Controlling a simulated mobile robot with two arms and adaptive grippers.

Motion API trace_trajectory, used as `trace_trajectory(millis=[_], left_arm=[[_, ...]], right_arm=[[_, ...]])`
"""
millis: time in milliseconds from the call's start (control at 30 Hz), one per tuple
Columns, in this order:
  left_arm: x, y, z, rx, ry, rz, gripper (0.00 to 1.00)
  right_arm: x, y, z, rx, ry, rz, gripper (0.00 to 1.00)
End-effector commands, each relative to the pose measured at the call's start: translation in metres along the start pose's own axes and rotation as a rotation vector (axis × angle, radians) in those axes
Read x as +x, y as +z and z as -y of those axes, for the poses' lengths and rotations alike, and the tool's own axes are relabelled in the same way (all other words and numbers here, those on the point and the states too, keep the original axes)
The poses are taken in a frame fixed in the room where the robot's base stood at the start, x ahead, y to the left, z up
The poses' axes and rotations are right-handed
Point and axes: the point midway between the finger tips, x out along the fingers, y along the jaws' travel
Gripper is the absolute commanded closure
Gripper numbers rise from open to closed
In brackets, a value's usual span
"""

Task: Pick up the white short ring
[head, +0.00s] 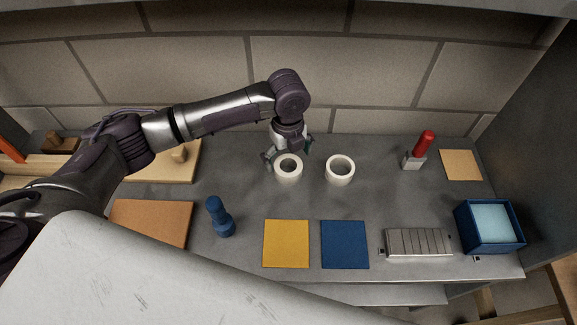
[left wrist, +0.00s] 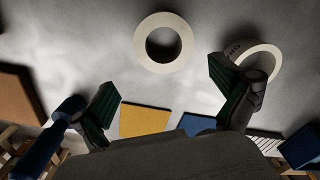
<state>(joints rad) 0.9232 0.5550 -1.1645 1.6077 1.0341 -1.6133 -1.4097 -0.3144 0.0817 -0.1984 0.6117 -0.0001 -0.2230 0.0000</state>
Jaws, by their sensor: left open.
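Two white rings stand on the grey worktop: a left white ring (head: 288,179) and a right white ring (head: 341,181). They look alike in height, so I cannot tell which is the short one. My left gripper (head: 287,156) is open and empty, pointing down over the back of the left ring. In the left wrist view, the left ring (left wrist: 143,42) lies ahead of the open fingers (left wrist: 165,85), with a visible gap. The right ring (left wrist: 268,51) is partly hidden behind a finger there. My right gripper is not in view.
A yellow square (head: 286,244) and a blue square (head: 345,245) lie in front. A red-handled tool (head: 423,144), a ribbed grey block (head: 419,243) and a blue box (head: 506,246) are at right. A block wall closes the back.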

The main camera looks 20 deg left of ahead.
Motion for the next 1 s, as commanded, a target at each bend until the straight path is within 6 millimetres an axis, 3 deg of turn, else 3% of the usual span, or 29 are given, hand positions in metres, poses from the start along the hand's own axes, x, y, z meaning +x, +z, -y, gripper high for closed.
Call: trace_trajectory(millis=[267, 400, 600, 833, 867, 1000], left_arm=[[0.022, 0.000, 0.002, 0.000, 0.001, 0.000, 0.00], [0.042, 0.002, 0.007, 0.000, 0.003, -0.001, 0.00], [0.065, 0.003, 0.007, 0.001, 0.001, 0.001, 0.00], [0.067, 0.003, 0.007, 0.002, -0.001, 0.001, 0.00], [0.067, 0.003, 0.007, 0.002, -0.001, 0.001, 0.02], [0.067, 0.003, 0.007, 0.001, -0.001, 0.001, 0.25]], right_arm=[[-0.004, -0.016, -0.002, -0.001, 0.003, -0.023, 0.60], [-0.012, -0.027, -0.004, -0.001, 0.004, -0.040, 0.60], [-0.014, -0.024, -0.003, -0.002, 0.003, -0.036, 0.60], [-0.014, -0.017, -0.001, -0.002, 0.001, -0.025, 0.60], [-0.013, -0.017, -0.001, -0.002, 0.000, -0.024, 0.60], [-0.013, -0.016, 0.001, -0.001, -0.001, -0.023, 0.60]])
